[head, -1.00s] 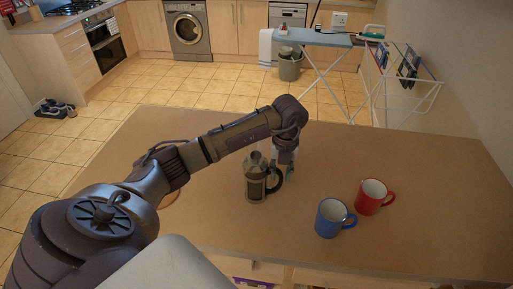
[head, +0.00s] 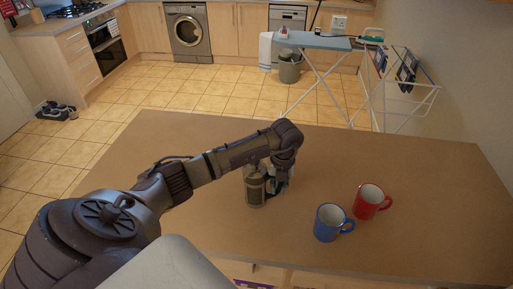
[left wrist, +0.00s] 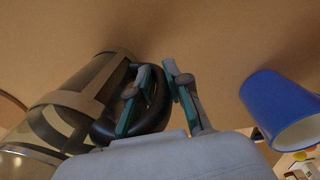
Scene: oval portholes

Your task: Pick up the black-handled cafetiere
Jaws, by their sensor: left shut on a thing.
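The black-handled cafetiere (head: 256,190) stands upright on the table; my left arm hides its top in the head view. In the left wrist view its body (left wrist: 78,98) is at the left, with the black handle (left wrist: 103,130) curving between it and my gripper. My left gripper (left wrist: 157,70) is shut on the handle, with one finger inside the loop and the other outside. In the head view the left gripper (head: 283,184) is at the cafetiere's right side, mostly hidden under the wrist.
A blue mug (head: 328,224) stands right of the cafetiere and also shows in the left wrist view (left wrist: 282,108). A red mug (head: 369,203) is beyond it. The wooden table (head: 420,170) is clear behind and far right. An ironing board and drying rack stand beyond.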

